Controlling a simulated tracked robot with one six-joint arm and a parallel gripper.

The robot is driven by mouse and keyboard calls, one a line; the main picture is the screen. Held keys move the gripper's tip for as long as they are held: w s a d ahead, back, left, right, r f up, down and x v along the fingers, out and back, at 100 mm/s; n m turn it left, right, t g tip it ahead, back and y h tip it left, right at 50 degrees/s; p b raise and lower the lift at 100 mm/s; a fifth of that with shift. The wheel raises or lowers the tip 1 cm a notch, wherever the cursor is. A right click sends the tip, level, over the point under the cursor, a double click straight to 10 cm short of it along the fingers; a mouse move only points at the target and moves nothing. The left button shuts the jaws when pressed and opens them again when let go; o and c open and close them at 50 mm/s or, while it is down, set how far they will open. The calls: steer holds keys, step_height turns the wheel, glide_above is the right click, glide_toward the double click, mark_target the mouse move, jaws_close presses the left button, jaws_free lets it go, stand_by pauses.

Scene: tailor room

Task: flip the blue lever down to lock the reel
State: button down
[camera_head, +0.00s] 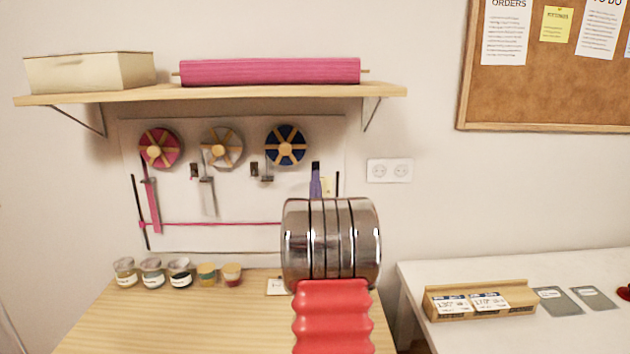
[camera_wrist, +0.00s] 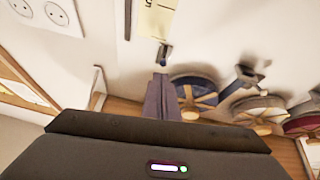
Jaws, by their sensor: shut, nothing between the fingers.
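The blue reel (camera_head: 285,145) hangs on the wall panel, rightmost of three, and shows in the wrist view (camera_wrist: 195,92). A small dark piece with a blue end, which looks like the blue lever (camera_wrist: 163,53), sits beside it. In the head view it looks like a dark block (camera_head: 316,165); whether it is up or down I cannot tell. My gripper (camera_wrist: 160,78) is shut and empty, its slim purple-grey fingers pointing at that piece. The tips are very close to it; contact is unclear. In the head view, my gripper (camera_head: 316,181) shows above my arm, which hides its base.
A pink reel (camera_head: 160,148) and a white reel (camera_head: 222,147) hang to the left, with dark levers and brackets nearby. A shelf (camera_head: 210,95) juts out above. A yellow tag (camera_wrist: 157,18) is close to the lever. Jars (camera_head: 180,273) line the wooden table's back edge.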

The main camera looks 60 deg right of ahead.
steer(key=shift+a, duration=0.1)
steer(key=s+a+f, duration=0.4)
steer(key=a+f, duration=0.3)
steer(key=f, duration=0.1)
steer(key=shift+s, duration=0.3)
stand_by(0.3)
steer(key=shift+f, duration=0.1)
stand_by(0.4)
